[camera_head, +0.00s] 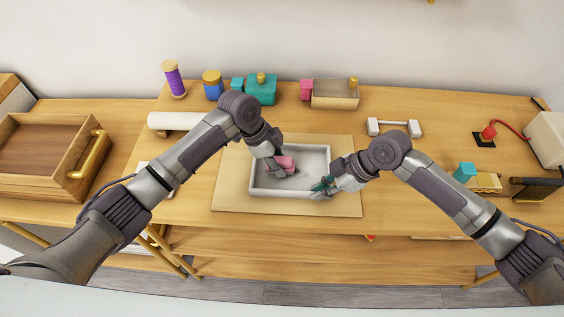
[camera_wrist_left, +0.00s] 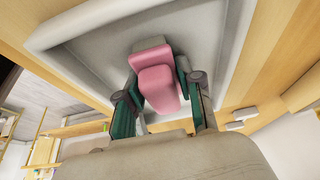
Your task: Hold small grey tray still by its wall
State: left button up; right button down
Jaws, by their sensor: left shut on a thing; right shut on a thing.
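The small grey tray (camera_head: 285,195) lies on a light wooden board in the middle of the table. A pink block (camera_head: 286,162) with a stepped shape is inside it. My left gripper (camera_head: 281,168) reaches down into the tray and is shut on the pink block, which shows between the green-sided fingers in the left wrist view (camera_wrist_left: 157,78). The tray's pale rim also shows there (camera_wrist_left: 70,72). My right gripper (camera_head: 323,186) is at the tray's front right corner, shut on the tray wall; its fingertips are small and partly hidden here.
Behind the tray stand a purple spool (camera_head: 173,79), a blue jar (camera_head: 213,88), a teal box (camera_head: 262,90) and a beige box (camera_head: 335,94). A white roll (camera_head: 175,121) and a white dumbbell-shaped piece (camera_head: 394,127) lie nearer. A wooden drawer box (camera_head: 50,155) is far left.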

aim_at(291, 160)
pick_arm(q)
jog(key=shift+f, duration=0.15)
jog(key=shift+s+d, duration=0.1)
jog(key=shift+d, duration=0.9)
jog(key=shift+d, duration=0.1)
jog(key=shift+d, duration=0.95)
jog(key=shift+d, duration=1.1)
jog(key=shift+a, duration=0.1)
jog(key=shift+a, duration=1.05)
